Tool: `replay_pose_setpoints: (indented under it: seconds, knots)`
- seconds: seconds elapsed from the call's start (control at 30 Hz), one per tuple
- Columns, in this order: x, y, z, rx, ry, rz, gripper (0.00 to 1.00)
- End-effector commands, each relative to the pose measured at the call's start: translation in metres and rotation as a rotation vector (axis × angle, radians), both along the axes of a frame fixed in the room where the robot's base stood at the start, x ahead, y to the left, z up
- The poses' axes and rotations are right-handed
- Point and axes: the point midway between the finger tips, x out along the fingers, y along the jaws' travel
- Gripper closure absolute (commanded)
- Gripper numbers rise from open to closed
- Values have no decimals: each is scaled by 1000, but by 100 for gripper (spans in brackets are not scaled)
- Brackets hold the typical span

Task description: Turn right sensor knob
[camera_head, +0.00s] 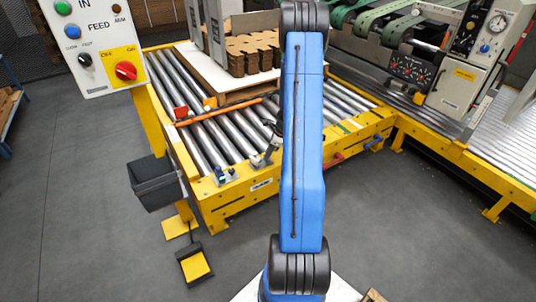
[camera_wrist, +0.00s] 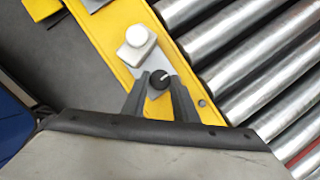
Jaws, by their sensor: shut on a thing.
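A small black round knob (camera_wrist: 160,79) with a light pointer line sits on a grey plate on the yellow frame edge, in the wrist view. My gripper (camera_wrist: 158,84) has one dark finger on each side of the knob and is shut on it. A white sensor block (camera_wrist: 138,38) is fixed just beyond the knob. In the head view my blue arm stands in front of the conveyor and hides most of the gripper; the knob cannot be made out there. A sensor bracket (camera_head: 222,177) stands on the yellow frame to the left of my arm.
The roller conveyor (camera_head: 195,110) carries a white board with stacked brown cardboard (camera_head: 250,55). An orange bar (camera_head: 215,112) crosses the rollers. A control panel (camera_head: 95,45) is at the upper left, with a dark bin (camera_head: 155,185) below.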

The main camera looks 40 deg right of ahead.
Motion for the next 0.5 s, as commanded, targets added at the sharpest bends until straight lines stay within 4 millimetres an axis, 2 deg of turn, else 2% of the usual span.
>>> replay_pose_setpoints:
  seconds: [0.27, 0.5]
  knots:
    - [1, -2, 0, 1, -1, 174, 96]
    - [3, -3, 0, 0, 0, 398, 96]
